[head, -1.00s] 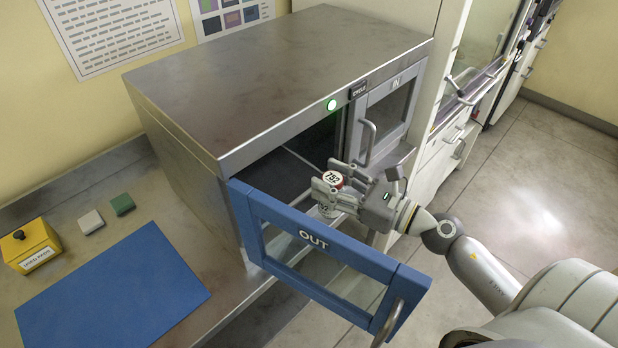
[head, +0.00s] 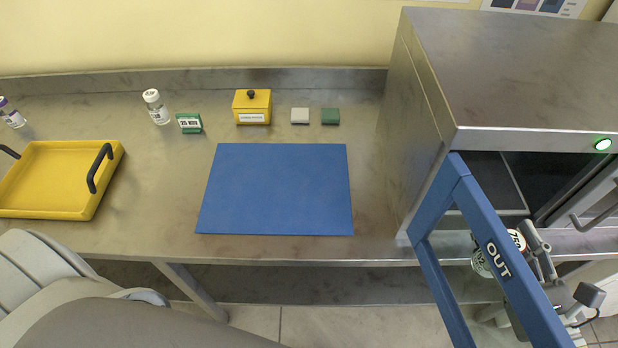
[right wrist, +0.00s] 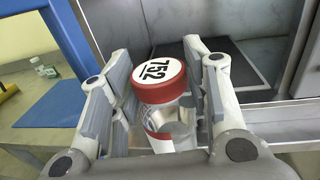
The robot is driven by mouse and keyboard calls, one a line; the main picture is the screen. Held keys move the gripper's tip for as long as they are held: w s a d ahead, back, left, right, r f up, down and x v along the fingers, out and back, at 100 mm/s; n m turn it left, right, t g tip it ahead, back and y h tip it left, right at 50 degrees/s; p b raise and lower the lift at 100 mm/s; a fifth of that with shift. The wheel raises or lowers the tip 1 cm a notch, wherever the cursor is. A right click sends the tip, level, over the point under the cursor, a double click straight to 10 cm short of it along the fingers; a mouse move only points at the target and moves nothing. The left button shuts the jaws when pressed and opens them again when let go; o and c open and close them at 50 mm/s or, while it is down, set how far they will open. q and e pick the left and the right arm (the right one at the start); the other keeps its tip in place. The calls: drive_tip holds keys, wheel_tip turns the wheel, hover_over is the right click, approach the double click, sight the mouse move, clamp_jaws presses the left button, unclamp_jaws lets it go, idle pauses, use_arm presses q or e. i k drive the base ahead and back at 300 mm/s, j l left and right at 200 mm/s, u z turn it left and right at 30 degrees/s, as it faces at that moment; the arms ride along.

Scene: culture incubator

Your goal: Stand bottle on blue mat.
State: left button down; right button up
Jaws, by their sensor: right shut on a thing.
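The bottle (head: 480,258) has a red-rimmed white cap marked 752. It is partly hidden behind the blue-framed OUT door in the head view. My right gripper (head: 524,250) is shut on it, on the incubator side of the open door. In the right wrist view the bottle (right wrist: 160,88) is between the fingers, cap toward the camera. The blue mat (head: 275,190) lies flat and empty on the steel bench, left of the incubator; it also shows in the right wrist view (right wrist: 52,108). My left gripper is out of view.
The open OUT door (head: 470,215) stands between the bottle and the mat. Behind the mat are a yellow box (head: 252,110), a grey block (head: 300,116) and a green block (head: 331,117). A white-capped bottle (head: 156,108) and yellow tray (head: 60,180) are left.

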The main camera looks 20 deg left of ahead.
sight(277, 183)
drive_tip(key=k+j+z, duration=0.1)
drive_tip(key=z, duration=0.35)
drive_tip(key=k+j+z, duration=0.1)
drive_tip(key=z, duration=0.35)
drive_tip(key=k+z, duration=0.15)
drive_tip(key=z, duration=0.3)
drive_tip(key=k+j+z, duration=0.1)
drive_tip(key=z, duration=0.3)
drive_tip(key=k+z, duration=0.45)
drive_tip(key=z, duration=0.3)
drive_tip(key=k+z, duration=0.2)
drive_tip(key=z, duration=0.2)
drive_tip(key=k+z, duration=0.25)
drive_tip(key=z, duration=0.15)
drive_tip(key=u, duration=0.5)
drive_tip(key=j+u, duration=0.1)
drive_tip(key=u, duration=0.35)
drive_tip(key=j+u, duration=0.1)
drive_tip(key=u, duration=0.4)
drive_tip(key=j+u, duration=0.1)
drive_tip(key=u, duration=0.4)
drive_tip(key=j+u, duration=0.1)
drive_tip(key=u, duration=0.85)
drive_tip(key=j+u, duration=0.15)
drive_tip(key=u, duration=0.8)
